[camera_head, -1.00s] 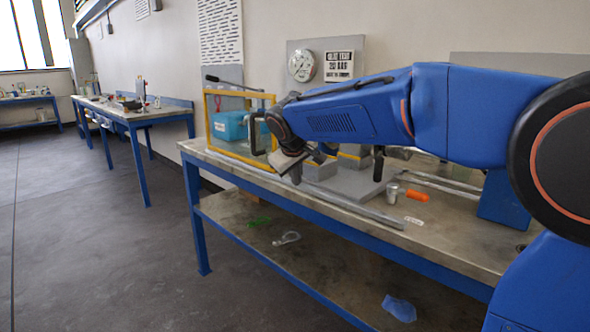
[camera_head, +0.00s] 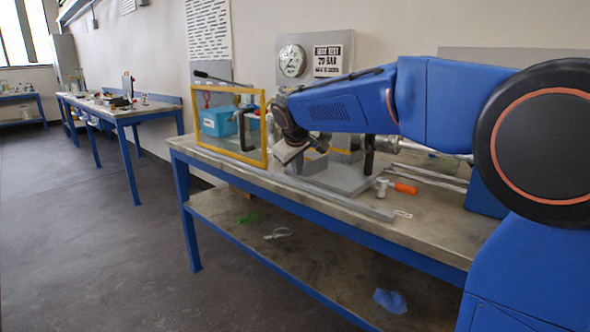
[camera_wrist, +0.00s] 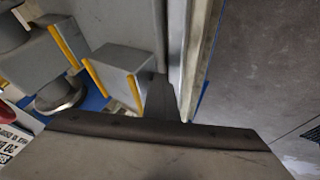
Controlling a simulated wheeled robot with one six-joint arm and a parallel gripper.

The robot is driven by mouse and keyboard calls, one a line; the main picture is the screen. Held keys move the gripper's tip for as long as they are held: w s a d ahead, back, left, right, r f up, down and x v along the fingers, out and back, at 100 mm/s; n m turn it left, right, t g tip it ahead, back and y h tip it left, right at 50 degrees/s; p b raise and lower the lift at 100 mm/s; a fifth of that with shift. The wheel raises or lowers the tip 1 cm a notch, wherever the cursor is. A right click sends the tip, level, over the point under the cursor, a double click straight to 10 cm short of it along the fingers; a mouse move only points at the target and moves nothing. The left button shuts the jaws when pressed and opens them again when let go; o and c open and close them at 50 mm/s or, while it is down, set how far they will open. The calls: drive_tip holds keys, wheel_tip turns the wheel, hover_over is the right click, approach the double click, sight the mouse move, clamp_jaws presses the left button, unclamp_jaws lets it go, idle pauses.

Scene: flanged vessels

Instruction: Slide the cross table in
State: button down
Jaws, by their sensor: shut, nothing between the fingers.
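A flat grey plate with grey blocks, seemingly the cross table (camera_head: 345,181), lies on the bench right of my gripper. In the wrist view a grey block with yellow edges (camera_wrist: 122,72) stands on a grey surface. My gripper (camera_head: 291,155) is shut and empty. It points down over the bench's front side, at the left end of the plate, and hides part of the blocks. I cannot tell if it touches the plate. In the wrist view a wide grey part with a dark edge fills the bottom and hides what is below.
A yellow-framed clear guard (camera_head: 266,130) stands just left of my gripper, with a blue box (camera_head: 218,122) behind it. A long grey rail (camera_head: 370,208) runs along the bench front (camera_head: 420,230). An orange-handled part (camera_head: 404,188) lies to the right. Floor at left is clear.

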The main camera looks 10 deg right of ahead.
sight(327, 154)
drive_tip(key=w+d, duration=0.3)
drive_tip(key=d, duration=0.1)
drive_tip(key=w+d, duration=0.3)
drive_tip(key=d, duration=0.2)
drive_tip(key=w+d, duration=0.3)
drive_tip(key=d, duration=0.1)
drive_tip(key=shift+w+d, duration=0.15)
drive_tip(key=shift+w, duration=0.2)
drive_tip(key=shift+d, duration=0.1)
drive_tip(key=shift+w+r, duration=0.1)
